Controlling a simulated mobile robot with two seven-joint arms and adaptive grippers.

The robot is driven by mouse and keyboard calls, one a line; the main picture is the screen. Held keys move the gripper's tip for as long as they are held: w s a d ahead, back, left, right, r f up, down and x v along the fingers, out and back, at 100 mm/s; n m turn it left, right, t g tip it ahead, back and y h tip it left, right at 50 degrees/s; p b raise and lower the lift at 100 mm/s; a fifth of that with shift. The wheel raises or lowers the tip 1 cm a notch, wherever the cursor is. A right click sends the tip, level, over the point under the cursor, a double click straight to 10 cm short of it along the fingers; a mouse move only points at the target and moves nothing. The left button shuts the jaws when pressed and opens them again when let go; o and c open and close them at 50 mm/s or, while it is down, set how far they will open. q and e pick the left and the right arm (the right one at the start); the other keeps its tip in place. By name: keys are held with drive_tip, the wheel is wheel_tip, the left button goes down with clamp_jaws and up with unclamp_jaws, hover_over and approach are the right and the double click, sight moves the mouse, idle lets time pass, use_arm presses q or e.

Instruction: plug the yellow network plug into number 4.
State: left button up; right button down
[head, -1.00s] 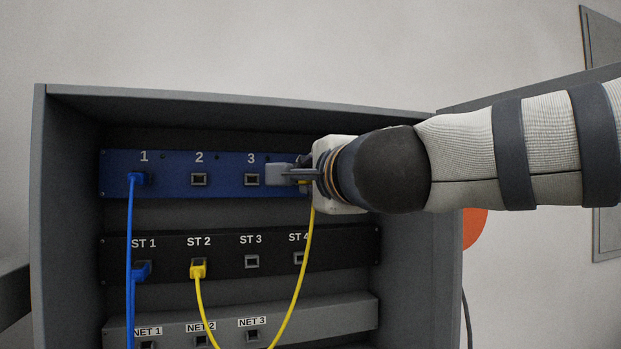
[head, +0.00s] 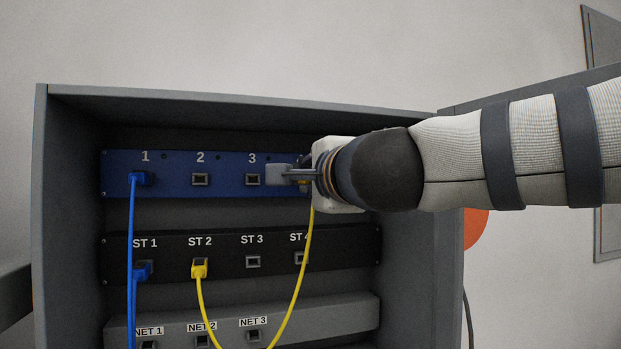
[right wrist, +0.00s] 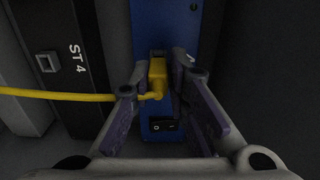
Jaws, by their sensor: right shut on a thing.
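The yellow network plug (right wrist: 157,75) is between the fingers of my right gripper (right wrist: 163,78), which is shut on it. In the right wrist view its front end is at the blue panel, at or close to a socket; I cannot tell whether it is seated. In the head view my right gripper (head: 295,176) is in front of the right part of the blue panel (head: 225,186) and covers the number 4 place. The yellow cable (head: 308,235) hangs from the gripper and loops to a yellow plug (head: 199,269) in ST 2. My left gripper is not in view.
A blue cable (head: 131,250) runs down from socket 1 (head: 140,179), and a blue plug sits in ST 1. Sockets 2 (head: 200,179) and 3 (head: 253,179) are empty. The grey cabinet wall (head: 420,250) stands close on the right.

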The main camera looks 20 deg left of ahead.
drive_tip(key=shift+w+a, duration=0.2)
drive_tip(key=shift+w, duration=0.05)
drive_tip(key=c, duration=1.5)
unclamp_jaws()
drive_tip(key=shift+o, duration=0.2)
drive_tip(key=shift+s+d, duration=0.1)
drive_tip(key=v, duration=0.7)
